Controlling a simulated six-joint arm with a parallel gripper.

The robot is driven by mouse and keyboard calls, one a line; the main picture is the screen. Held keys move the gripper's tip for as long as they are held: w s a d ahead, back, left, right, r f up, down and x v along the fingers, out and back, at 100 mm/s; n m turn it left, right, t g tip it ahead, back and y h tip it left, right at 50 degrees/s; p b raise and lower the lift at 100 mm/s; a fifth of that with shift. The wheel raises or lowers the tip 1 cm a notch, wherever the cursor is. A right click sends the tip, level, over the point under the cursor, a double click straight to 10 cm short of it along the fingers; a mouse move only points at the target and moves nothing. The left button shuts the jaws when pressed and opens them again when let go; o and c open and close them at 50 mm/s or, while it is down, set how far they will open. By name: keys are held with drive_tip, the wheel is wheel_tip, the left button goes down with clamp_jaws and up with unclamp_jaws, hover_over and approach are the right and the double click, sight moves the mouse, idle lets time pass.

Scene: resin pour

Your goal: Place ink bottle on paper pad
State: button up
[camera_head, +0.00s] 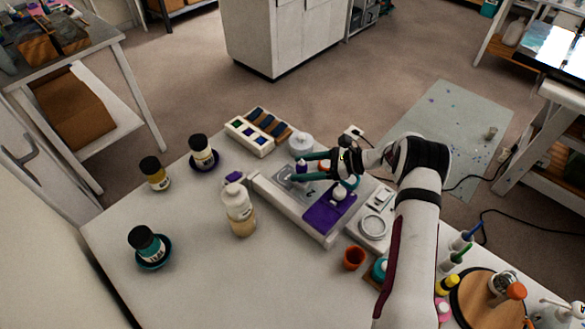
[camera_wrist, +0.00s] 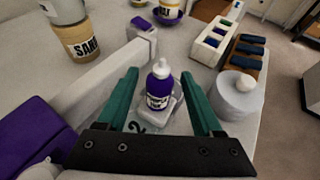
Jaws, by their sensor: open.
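The ink bottle (camera_wrist: 158,88), small and purple with a white cap and a pale label, stands upright in the wrist view on a pale surface. It also shows in the head view (camera_head: 301,168), partly hidden by my gripper. My gripper (camera_wrist: 160,74) is open, its teal fingers on either side of the bottle with visible gaps. In the head view my gripper (camera_head: 298,167) reaches in from the right. I cannot tell surely whether this is the paper pad.
A SAND bottle (camera_head: 239,213) stands left of the long white stand (camera_head: 292,212). A white round container (camera_wrist: 238,98) is close to my right finger. A colour tray (camera_head: 249,135) lies behind. An orange cup (camera_head: 354,257) stands in front.

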drive_tip(key=v, duration=0.9)
drive_tip(key=s+a+r+n+g+h, duration=0.4)
drive_tip(key=s+a+r+n, duration=0.35)
drive_tip(key=s+r, duration=0.5)
drive_tip(key=s+r+n+h, duration=0.1)
drive_tip(key=s+n+h, duration=0.6)
drive_tip(key=s, duration=1.7)
drive_tip(key=shift+d+n+t, duration=0.15)
drive_tip(key=shift+n+t, duration=0.25)
drive_tip(key=shift+n, duration=0.05)
drive_tip(key=shift+r, duration=0.1)
